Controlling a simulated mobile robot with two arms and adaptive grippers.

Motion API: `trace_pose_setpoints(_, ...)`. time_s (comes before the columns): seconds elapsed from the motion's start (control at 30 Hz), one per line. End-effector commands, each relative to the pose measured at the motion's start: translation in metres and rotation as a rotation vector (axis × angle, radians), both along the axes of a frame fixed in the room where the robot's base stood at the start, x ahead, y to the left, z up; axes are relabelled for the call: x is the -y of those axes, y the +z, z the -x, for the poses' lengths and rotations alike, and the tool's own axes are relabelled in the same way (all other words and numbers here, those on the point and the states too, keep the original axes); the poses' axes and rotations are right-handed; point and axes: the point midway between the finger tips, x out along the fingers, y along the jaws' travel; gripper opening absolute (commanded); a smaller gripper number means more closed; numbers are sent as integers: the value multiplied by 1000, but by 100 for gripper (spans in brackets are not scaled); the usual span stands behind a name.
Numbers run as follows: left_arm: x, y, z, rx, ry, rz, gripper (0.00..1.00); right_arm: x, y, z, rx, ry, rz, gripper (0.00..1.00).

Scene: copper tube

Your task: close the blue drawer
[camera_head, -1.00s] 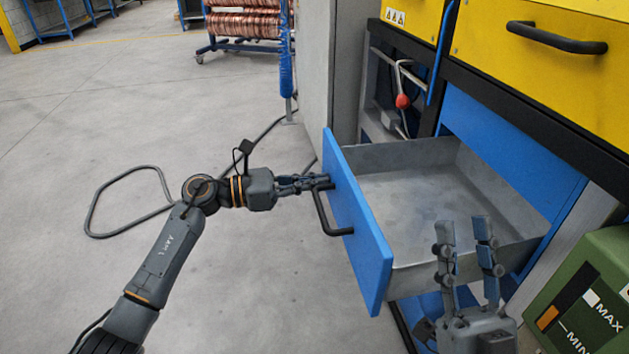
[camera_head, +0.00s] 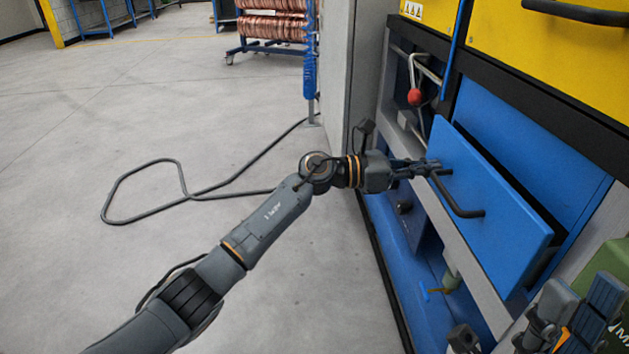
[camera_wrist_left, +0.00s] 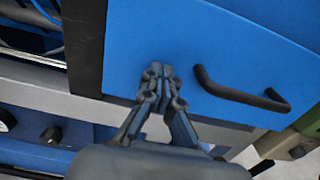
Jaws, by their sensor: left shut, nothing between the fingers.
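In the left wrist view, the shut fingertips (camera_wrist_left: 158,75) lie over the blue front, left of the handle (camera_wrist_left: 240,95). My right gripper (camera_head: 580,300) is open at the lower right, with nothing between its fingers.
Yellow drawers (camera_head: 560,45) are above. A red-knobbed lever (camera_head: 415,96) is left of the blue drawer. A green box (camera_head: 612,262) stands at the right, beside my right gripper. A black cable (camera_head: 185,195) lies on the open grey floor. Copper coils (camera_head: 272,28) stand on a rack behind.

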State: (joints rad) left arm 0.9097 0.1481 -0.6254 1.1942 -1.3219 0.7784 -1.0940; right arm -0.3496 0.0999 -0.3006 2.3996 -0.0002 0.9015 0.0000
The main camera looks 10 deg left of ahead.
Motion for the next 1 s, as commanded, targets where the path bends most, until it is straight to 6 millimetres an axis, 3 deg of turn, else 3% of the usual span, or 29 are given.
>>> trace_pose_setpoints(0.13,21,-2,-6,1,-1,0,0,0,-9,0,-1,0,0,34)
trace_pose_setpoints(0.4,32,0,-10,1,1,1,0,-1,-7,-1,10,0,3,34)
trace_pose_setpoints(0.77,32,2,-10,3,1,4,0,0,-6,-1,10,0,3,34)
trace_pose_setpoints(1.0,13,1,-10,3,2,3,0,-1,-9,-2,7,-1,4,34)
